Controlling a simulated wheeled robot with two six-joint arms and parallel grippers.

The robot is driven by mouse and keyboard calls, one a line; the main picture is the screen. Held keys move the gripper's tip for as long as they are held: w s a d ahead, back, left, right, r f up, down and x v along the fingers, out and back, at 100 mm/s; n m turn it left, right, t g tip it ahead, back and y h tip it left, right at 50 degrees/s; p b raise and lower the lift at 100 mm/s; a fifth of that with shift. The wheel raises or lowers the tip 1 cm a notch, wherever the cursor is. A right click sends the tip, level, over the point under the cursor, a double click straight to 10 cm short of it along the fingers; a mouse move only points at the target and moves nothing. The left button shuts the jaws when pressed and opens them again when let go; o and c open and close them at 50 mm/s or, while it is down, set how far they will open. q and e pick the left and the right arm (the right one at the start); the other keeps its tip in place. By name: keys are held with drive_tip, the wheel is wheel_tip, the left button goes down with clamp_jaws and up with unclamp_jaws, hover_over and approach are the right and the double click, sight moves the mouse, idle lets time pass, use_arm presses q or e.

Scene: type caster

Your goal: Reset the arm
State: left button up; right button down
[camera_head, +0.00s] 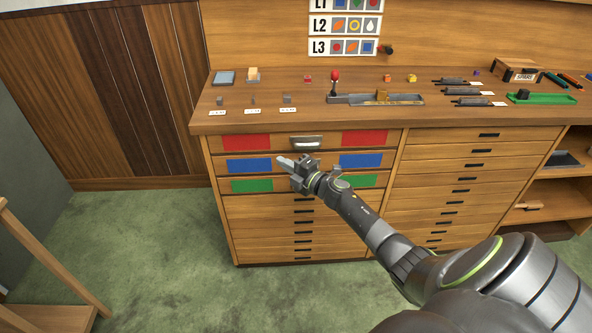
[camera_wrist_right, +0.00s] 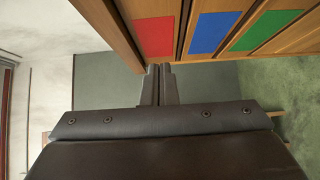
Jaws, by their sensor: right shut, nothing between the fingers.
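My right gripper (camera_head: 286,162) is in front of the drawer cabinet, near the blue-marked drawer. Its fingers point left and are shut with nothing between them. In the right wrist view the two fingers (camera_wrist_right: 159,85) are close together, beside the drawer fronts. The arm comes in from the lower right. My left arm and gripper are in neither view.
The cabinet (camera_head: 262,215) has drawers marked red (camera_head: 246,142), blue (camera_head: 249,165) and green (camera_head: 252,185). A metal composing tray (camera_head: 350,99), small blocks and a green tray (camera_head: 541,98) lie on top. The green carpet (camera_head: 140,240) to the left is free. A wooden stand (camera_head: 50,317) is at lower left.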

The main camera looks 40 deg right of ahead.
drive_tip(key=v, duration=0.4)
drive_tip(key=shift+s+a+r, duration=0.1)
drive_tip(key=shift+s+r, duration=0.05)
drive_tip(key=shift+s, duration=0.2)
drive_tip(key=s+d+f+m+g+h+p, duration=0.15)
drive_tip(key=s+f+m, duration=0.35)
drive_tip(key=f, duration=0.5)
drive_tip(key=s+f+m+g+h+b, duration=0.1)
drive_tip(key=s+f+m+g+h, duration=0.2)
drive_tip(key=s+f, duration=0.55)
drive_tip(key=s+d+f+m+g+h+p, duration=0.1)
drive_tip(key=s+f+m+g+h, duration=0.1)
drive_tip(key=s+f+m, duration=0.6)
drive_tip(key=s+a+f+m+g, duration=0.1)
drive_tip(key=s+a+f+g, duration=0.2)
drive_tip(key=s+f, duration=0.3)
drive_tip(key=s+a+f+m+g, duration=0.2)
drive_tip(key=s+a+f, duration=0.3)
drive_tip(key=s, duration=1)
drive_tip(key=s+a+f+m+g+y+p, duration=0.1)
drive_tip(key=s+a+f+g, duration=0.3)
drive_tip(key=s, duration=0.7)
wheel_tip(320, 180, down, 3)
drive_tip(key=shift+s+a+r+m+g, duration=0.1)
drive_tip(key=shift+s+a+m+g, duration=0.2)
drive_tip(key=shift+m, duration=0.3)
